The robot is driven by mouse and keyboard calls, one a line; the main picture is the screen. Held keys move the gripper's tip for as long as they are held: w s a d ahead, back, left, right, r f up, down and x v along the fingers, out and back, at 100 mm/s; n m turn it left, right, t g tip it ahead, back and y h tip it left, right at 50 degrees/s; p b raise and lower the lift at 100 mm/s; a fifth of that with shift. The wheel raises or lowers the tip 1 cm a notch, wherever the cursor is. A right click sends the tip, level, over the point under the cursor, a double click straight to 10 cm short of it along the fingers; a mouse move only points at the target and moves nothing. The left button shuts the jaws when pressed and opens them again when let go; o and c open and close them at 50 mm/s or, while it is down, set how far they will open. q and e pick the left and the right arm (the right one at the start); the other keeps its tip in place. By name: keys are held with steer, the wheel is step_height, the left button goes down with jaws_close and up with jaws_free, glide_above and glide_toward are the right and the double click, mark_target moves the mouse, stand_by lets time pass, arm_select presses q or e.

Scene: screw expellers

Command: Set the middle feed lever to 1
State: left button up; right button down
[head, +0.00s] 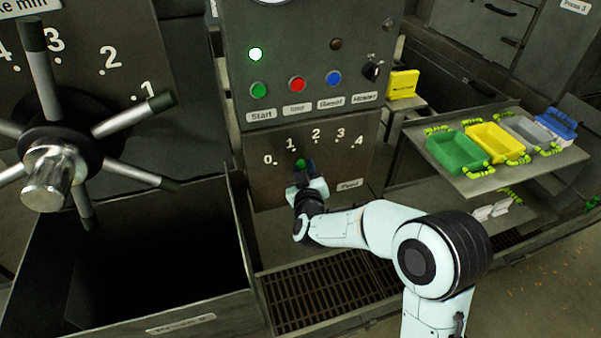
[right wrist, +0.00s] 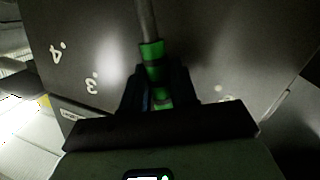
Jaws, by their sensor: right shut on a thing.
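The feed panel (head: 345,165) stands in the middle of the head view, with white marks 0 to 4 in an arc and a "Feed" label. The feed lever shows a small green part (head: 300,163) below the 1 and 2 marks. My right gripper (head: 303,172) is at the lever and hides most of it. In the right wrist view the lever (right wrist: 149,30) is a grey rod with green bands, and the gripper fingers (right wrist: 159,92) are shut around its green end. The exact mark it points at cannot be told. My left gripper is out of view.
Above the panel are green, red and blue buttons (head: 297,84) and a black knob. A large spoked handwheel (head: 60,160) and a deep open bin (head: 237,230) lie to the left. A shelf (head: 478,182) with coloured trays juts out at the right. A grate (head: 330,290) lies below.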

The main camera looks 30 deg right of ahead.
steer(key=c, duration=1)
jaws_free()
steer(key=v, duration=1.3)
steer(key=shift+s+a+b, duration=0.15)
steer(key=shift+s+b, duration=0.05)
steer(key=shift+b, duration=0.15)
steer(key=shift+f, duration=0.1)
